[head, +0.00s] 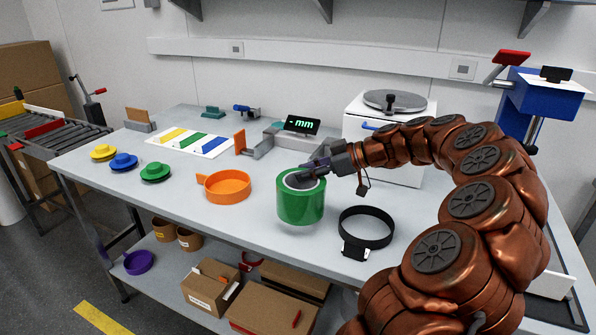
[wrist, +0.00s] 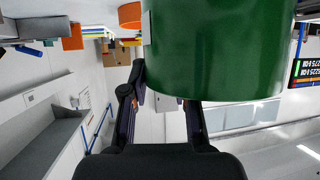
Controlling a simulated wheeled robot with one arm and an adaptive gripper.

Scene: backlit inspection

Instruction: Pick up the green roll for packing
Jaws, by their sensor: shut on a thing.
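The green roll (head: 300,203) is a thick glossy green cylinder with a pale inner core, near the middle of the bench in the head view. My gripper (head: 308,178) is at its top, shut on the roll's wall. The roll looks upright and slightly above the bench top, with a faint shadow beneath it. In the wrist view the green roll (wrist: 215,50) fills the upper middle, and my gripper (wrist: 165,100) reaches up to it. The fingertips are hidden behind the roll in the wrist view.
An orange ring-shaped dish (head: 228,186) stands left of the roll, and a black ring (head: 366,228) lies to its right. Yellow, blue and green knobs (head: 123,161) stand at the bench's left. A measuring device (head: 290,137) and a white machine (head: 400,108) stand behind.

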